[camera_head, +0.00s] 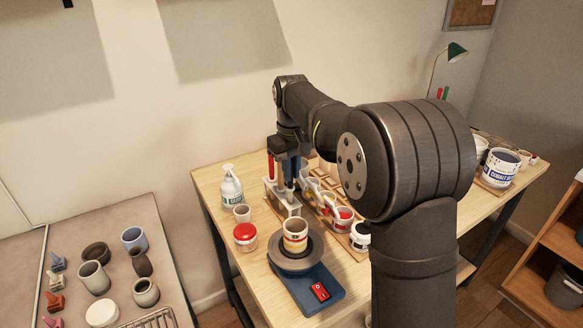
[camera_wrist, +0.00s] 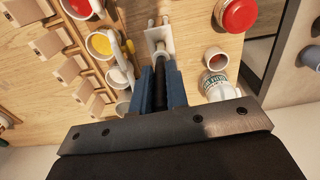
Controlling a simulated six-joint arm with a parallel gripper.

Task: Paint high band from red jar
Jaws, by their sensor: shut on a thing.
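My gripper (camera_head: 289,183) is shut on an upright dark tool handle (camera_wrist: 160,92), which shows between its blue fingers in the wrist view. The handle stands at a white rack (camera_wrist: 158,38); I cannot tell whether its lower end is still inside it. A red handle (camera_head: 270,166) stands in the rack left of my gripper. A cream pot (camera_head: 295,237) with coloured bands sits on the turntable (camera_head: 291,263). A jar with red contents (camera_head: 343,214) stands open on the right, among other paint jars. A red-lidded jar (camera_head: 245,237) stands left of the turntable.
A yellow paint jar (camera_wrist: 100,44) stands beside the rack. A small cup (camera_head: 241,214) and a white bottle (camera_head: 230,185) stand to the left. The turntable base has a red switch (camera_head: 320,292). A cobalt tub (camera_head: 499,168) is at the far right. Several pots fill the left table.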

